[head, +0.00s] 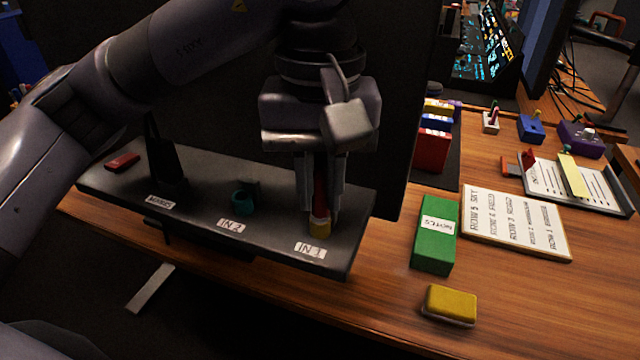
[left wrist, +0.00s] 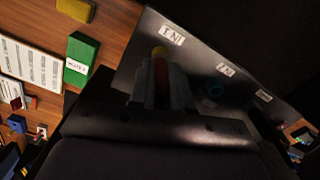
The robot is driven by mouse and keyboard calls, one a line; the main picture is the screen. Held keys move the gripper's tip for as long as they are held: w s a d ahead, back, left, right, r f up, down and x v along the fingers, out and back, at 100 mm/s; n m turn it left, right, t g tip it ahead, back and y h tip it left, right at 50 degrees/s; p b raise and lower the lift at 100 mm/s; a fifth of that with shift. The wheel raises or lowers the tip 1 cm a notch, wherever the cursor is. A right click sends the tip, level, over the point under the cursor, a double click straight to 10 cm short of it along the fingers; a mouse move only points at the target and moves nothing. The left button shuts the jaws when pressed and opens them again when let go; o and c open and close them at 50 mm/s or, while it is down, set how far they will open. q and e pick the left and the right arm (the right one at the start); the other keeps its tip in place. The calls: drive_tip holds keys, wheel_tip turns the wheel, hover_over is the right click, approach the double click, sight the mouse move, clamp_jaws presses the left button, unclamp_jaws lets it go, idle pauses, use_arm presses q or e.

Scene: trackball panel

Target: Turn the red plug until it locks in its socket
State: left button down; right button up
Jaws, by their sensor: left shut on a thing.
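The red plug (head: 320,192) stands upright between the fingers of my left gripper (head: 320,215), which is shut on it. It meets the yellow socket (head: 320,227) at the panel's IN 1 label. Whether it is locked cannot be told. In the left wrist view the red plug (left wrist: 161,80) shows between the fingers, with the yellow socket (left wrist: 159,52) at its end. The dark panel (head: 290,252) also bears a teal socket (head: 242,202) at IN 2. My right gripper is not in view.
A dark upright holder (head: 168,165) and a red piece (head: 122,161) are on the panel's left part. A green box (head: 435,235), a yellow block (head: 450,304) and a text card (head: 517,224) lie on the wooden desk to the right. A large black screen (head: 395,120) stands behind the gripper.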

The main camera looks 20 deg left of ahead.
use_arm(q)
drive_tip(key=shift+f+m, duration=0.1)
drive_tip(key=shift+m, duration=0.4)
drive_tip(key=c, duration=1)
unclamp_jaws()
